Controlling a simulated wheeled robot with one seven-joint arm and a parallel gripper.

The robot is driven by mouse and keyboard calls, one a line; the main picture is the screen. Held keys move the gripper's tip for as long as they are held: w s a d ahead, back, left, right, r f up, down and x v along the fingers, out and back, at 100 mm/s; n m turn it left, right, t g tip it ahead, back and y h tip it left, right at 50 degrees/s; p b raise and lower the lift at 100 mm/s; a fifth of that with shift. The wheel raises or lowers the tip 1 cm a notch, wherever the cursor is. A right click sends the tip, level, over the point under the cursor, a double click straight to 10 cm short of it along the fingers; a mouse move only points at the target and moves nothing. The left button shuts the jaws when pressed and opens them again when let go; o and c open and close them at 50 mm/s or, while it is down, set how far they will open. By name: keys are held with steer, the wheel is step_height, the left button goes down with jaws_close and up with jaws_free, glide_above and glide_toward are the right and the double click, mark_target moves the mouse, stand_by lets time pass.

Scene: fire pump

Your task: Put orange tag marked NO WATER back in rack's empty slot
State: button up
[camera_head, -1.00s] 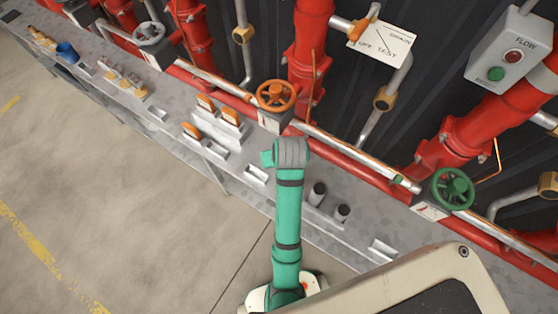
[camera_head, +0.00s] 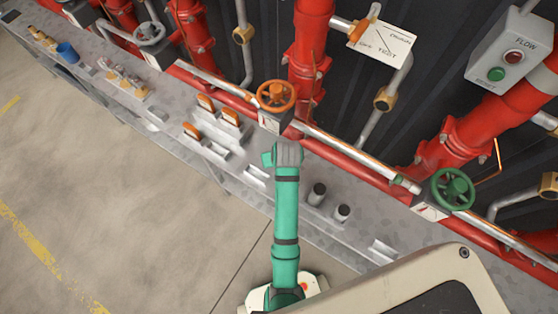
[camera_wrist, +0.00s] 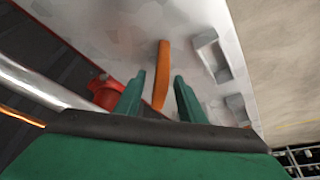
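An orange tag (camera_wrist: 161,75) shows nearly edge-on in the wrist view, over the grey bench. My gripper (camera_wrist: 160,90) is open, with one green finger on each side of the tag and a visible gap to both. Its face and lettering cannot be read. In the head view my arm's end hides this tag and my fingers. The rack (camera_head: 215,151) stands left of my arm in the head view. It holds orange tags (camera_head: 205,103), (camera_head: 231,117), (camera_head: 191,129), and its front right place looks empty.
An orange handwheel (camera_head: 276,96) and red pipes stand behind my arm. Two dark-topped cylinders (camera_head: 317,193), (camera_head: 342,212) stand to its right. A small tray (camera_head: 256,175) lies just left of my arm. A blue cup (camera_head: 67,52) is far left.

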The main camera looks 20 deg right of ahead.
steer(key=shift+c, duration=0.2)
jaws_close()
